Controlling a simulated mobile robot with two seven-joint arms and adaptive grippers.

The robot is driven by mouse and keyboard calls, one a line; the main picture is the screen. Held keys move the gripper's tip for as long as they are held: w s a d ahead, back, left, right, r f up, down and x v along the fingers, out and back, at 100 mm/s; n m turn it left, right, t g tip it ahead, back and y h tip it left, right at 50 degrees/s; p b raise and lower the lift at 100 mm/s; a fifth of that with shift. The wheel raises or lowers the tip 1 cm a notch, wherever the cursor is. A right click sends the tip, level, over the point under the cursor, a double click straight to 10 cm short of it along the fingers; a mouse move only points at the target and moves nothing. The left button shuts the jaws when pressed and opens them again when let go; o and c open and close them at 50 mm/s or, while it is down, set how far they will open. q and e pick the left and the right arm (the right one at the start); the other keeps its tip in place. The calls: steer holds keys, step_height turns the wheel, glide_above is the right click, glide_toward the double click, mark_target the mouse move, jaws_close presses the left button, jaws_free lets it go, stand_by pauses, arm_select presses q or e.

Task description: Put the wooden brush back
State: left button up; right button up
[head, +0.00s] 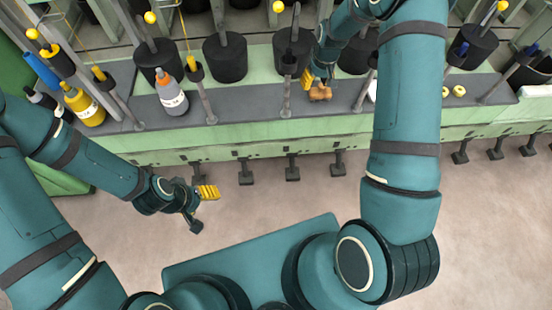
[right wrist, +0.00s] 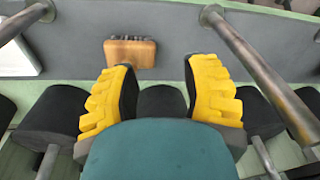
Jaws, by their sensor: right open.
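The wooden brush (head: 320,92) lies on the grey ledge of the machine, just right of my right gripper in the head view. In the right wrist view the brush (right wrist: 130,53) is a brown block with dark bits along its far edge, lying beyond the fingertips. My right gripper (head: 306,79) is open, with yellow pads spread apart and nothing between them in the right wrist view (right wrist: 160,90). The forearm hides part of it in the head view. My left gripper (head: 203,205) hangs over the floor in front of the machine, away from the brush; its opening is unclear.
Metal posts (head: 285,100) rise from the ledge on both sides of the brush. Black cylinders (head: 225,58) line the back. Yellow rings (head: 458,91) lie at right. The floor (head: 260,205) in front is clear.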

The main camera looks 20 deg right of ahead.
steer(key=s+a+f+y, duration=0.2)
steer(key=s+a+f, duration=0.5)
steer(key=s+a, duration=0.45)
steer(key=s+a+m+y, duration=0.1)
steer(key=s+a, duration=1)
steer(key=s, duration=0.1)
steer(key=shift+a+f+m, duration=0.25)
steer(key=shift+a+m, duration=0.15)
steer(key=shift+s, duration=0.1)
arm_select(q)
steer(key=c, duration=0.3)
arm_select(e)
steer(key=shift+d, duration=0.15)
